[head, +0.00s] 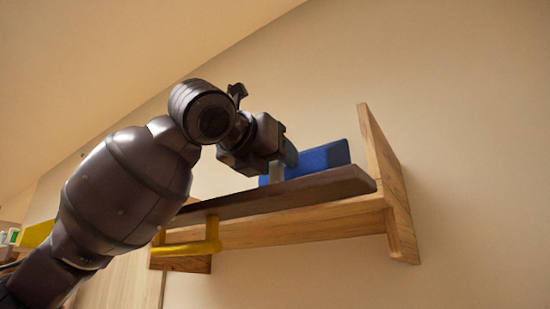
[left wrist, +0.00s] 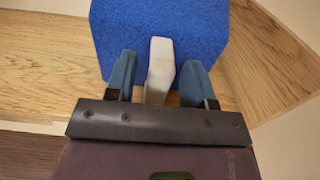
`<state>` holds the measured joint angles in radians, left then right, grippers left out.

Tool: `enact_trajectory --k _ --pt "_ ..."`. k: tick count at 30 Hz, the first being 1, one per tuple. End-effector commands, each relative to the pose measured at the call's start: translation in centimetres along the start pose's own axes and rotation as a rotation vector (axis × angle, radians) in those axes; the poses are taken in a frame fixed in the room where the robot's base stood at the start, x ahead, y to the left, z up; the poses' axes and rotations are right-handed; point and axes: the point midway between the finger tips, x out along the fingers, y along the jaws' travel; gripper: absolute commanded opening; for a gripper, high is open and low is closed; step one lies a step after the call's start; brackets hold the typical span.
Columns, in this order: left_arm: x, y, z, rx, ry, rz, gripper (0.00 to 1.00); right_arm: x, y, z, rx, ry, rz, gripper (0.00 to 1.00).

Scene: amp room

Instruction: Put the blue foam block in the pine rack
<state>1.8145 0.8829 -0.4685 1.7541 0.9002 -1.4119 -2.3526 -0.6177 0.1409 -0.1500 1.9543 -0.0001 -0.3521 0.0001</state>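The blue foam block (head: 320,158) shows above the dark front board, inside the right end of the pine rack (head: 380,170). It fills the top of the left wrist view (left wrist: 160,30), with pine boards (left wrist: 270,60) around it. I cannot tell whether it rests on the rack floor. My left gripper (head: 276,165) is close on the near side of the block. In the left wrist view its two blue-grey fingers (left wrist: 159,75) are apart, with a pale upright piece (left wrist: 160,68) between them and gaps on both sides. My right gripper is out of view.
A dark brown board (head: 290,194) runs along the rack's front. The rack's pine end panel (head: 385,175) stands at the right. The wall right of the rack is bare.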

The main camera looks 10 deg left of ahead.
Motion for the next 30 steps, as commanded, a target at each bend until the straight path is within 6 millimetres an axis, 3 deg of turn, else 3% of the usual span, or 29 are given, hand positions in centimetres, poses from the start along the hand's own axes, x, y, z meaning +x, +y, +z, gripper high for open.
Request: enact_trajectory --k 8,24,30 --pt "-0.5 0.0 0.3 0.001 -0.002 0.000 0.49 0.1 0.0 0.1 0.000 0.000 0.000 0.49" --pt "-9.9 0.0 0.2 0.002 -0.004 0.001 0.49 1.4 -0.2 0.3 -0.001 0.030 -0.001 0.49" --pt "-11.7 0.0 0.2 0.001 -0.002 0.000 0.49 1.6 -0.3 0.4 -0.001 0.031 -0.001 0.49"
